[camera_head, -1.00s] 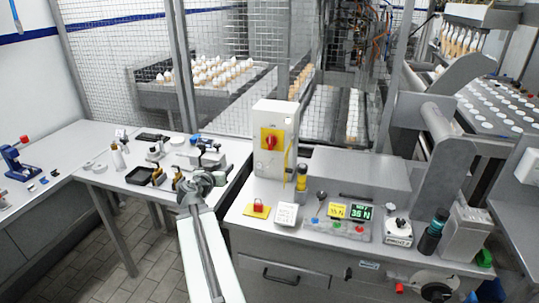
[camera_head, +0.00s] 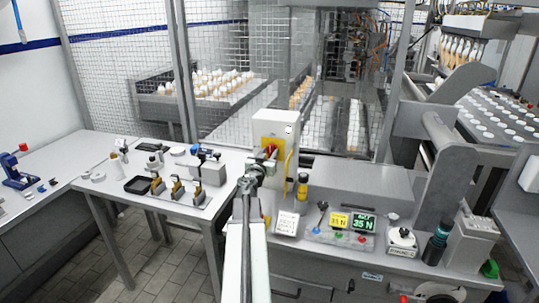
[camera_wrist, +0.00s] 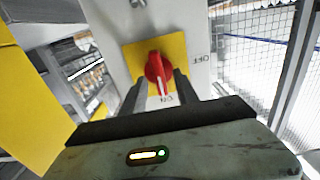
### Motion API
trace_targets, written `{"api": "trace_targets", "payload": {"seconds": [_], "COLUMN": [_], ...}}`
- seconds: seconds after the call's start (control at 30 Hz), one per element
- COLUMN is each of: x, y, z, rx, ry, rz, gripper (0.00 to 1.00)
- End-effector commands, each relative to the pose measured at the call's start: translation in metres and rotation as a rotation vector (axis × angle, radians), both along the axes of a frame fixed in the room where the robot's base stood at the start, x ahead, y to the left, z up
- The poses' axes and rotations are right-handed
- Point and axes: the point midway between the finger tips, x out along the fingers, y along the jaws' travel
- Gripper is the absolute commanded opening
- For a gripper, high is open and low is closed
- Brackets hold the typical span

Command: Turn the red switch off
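The red switch (camera_wrist: 158,68) is a rotary knob on a yellow plate (camera_wrist: 172,48) on a pale box. In the wrist view its handle points down toward the "ON" mark, and "OFF" is printed to the right. In the head view the switch (camera_head: 271,149) is partly hidden by my gripper (camera_head: 263,163), which is in front of the box (camera_head: 277,124). In the wrist view my gripper (camera_wrist: 160,85) has its two fingers apart, one on each side of the knob's lower end. I cannot tell whether they touch it.
A bench with displays (camera_head: 352,222) and a stack light (camera_head: 302,186) stands right of the box. A table with small clamps (camera_head: 177,190) is at left. A mesh fence (camera_head: 120,70) stands behind. An open yellow panel (camera_wrist: 35,95) is at left in the wrist view.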

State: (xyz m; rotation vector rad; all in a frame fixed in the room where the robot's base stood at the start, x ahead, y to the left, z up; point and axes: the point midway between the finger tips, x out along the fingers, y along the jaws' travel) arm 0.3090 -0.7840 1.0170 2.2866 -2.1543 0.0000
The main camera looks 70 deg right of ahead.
Motion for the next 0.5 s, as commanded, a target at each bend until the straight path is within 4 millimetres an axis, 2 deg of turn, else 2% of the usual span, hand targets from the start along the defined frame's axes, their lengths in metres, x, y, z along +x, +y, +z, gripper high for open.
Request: {"api": "trace_targets", "payload": {"seconds": [0.03, 0.23, 0.27, 0.3, 0.4, 0.5], "x": [0.0005, -0.0004, -0.0005, -0.0006, -0.0007, -0.0008], "y": [-0.0051, -0.0047, -0.0047, -0.0046, -0.0047, -0.0047], "z": [0.0000, -0.0001, -0.0001, -0.0001, -0.0001, -0.0001], "rx": [0.000, 0.000, 0.000, 0.000, 0.000, 0.000], "ry": [0.000, 0.000, 0.000, 0.000, 0.000, 0.000], "rz": [0.000, -0.001, -0.001, -0.001, -0.001, -0.001], "gripper": [0.36, 0.36, 0.34, 0.22, 0.00, 0.00]}}
